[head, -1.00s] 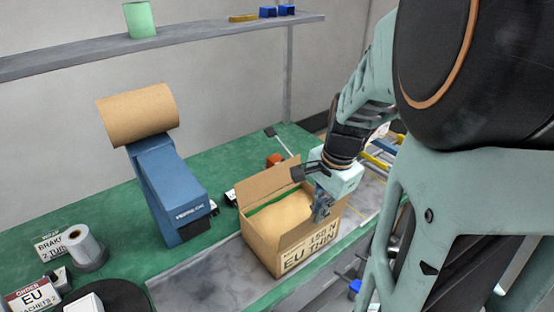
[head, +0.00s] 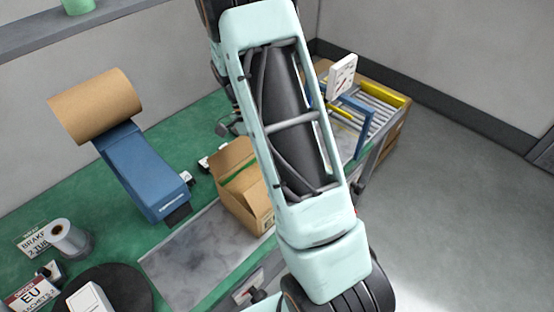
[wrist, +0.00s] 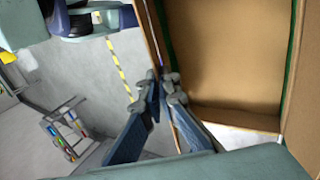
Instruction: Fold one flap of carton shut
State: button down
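The open brown carton (head: 238,193) stands on the grey bench strip, partly behind my arm in the head view. One flap stands up at its back left, with a green strip along the inside. In the wrist view the carton (wrist: 235,85) fills the right side and shows its brown inside walls. My gripper (wrist: 159,80) is at a carton edge, its two blue-grey fingers close together on either side of a thin brown flap (wrist: 151,35), seen nearly edge-on. The fingers look closed on this flap. My arm hides the gripper in the head view.
A blue dispenser (head: 145,170) with a brown paper roll (head: 95,106) stands left of the carton. A clear roll (head: 68,238) and a dark round plate (head: 125,290) are at lower left. A roller conveyor (head: 365,110) lies behind my arm. The grey strip (head: 205,255) before the carton is bare.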

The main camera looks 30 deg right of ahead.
jog(key=shift+w+a+f+g+h, duration=0.25)
jog(key=shift+w+f+g+h, duration=0.2)
jog(key=shift+g, duration=0.55)
jog(key=shift+f, duration=0.1)
jog(key=c, duration=2.2)
grip_release()
jog(key=shift+w, duration=0.1)
jog(key=v, duration=1.2)
jog(key=shift+w, duration=0.1)
